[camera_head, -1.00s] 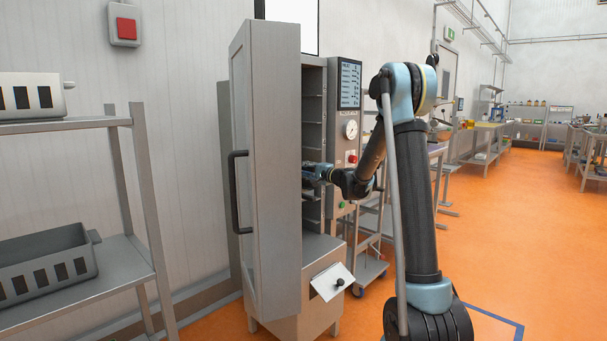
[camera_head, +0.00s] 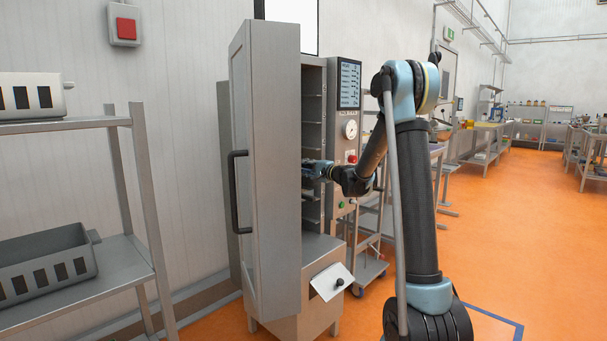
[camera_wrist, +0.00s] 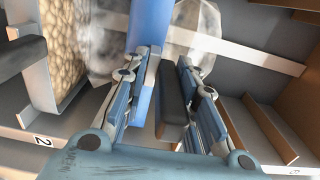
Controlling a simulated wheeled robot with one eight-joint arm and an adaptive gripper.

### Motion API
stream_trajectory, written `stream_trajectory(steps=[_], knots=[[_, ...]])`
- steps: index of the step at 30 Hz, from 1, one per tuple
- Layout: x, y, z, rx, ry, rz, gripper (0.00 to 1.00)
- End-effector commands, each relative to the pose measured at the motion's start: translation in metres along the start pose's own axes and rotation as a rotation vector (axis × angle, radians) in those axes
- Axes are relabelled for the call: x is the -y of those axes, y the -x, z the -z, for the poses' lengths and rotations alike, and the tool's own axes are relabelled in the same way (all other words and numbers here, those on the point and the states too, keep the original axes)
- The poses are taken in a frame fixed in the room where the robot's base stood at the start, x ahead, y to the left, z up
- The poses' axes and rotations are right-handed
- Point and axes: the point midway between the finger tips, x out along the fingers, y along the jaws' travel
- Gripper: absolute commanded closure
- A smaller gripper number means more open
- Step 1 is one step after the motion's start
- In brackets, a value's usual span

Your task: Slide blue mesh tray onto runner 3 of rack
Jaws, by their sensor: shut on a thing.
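My gripper (camera_wrist: 167,62) is shut on the blue mesh tray (camera_wrist: 150,28) by its dark grey handle, which shows between the fingers in the wrist view. The tray's blue front stands beyond the fingers; most of its body and its mesh are hidden. In the head view my gripper (camera_head: 319,169) reaches into the open front of the rack cabinet (camera_head: 314,110), at mid height. The rack's inner rails show in the wrist view, with a "2" label on a pale strip at lower left. Whether the tray rests on runner 3 I cannot tell.
Another tray with cream mesh (camera_wrist: 62,45) and a dark handle stands close at left in the wrist view. The open cabinet door (camera_head: 272,165) stands left of the gripper; a control panel (camera_head: 349,130) is at right. A shelf with bins (camera_head: 50,265) is farther left.

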Motion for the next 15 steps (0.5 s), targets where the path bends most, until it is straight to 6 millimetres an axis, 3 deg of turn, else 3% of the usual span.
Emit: stream_trajectory(steps=[15], knots=[[0.0,0.023,0.0,-0.001,-0.001,0.001,1.0]])
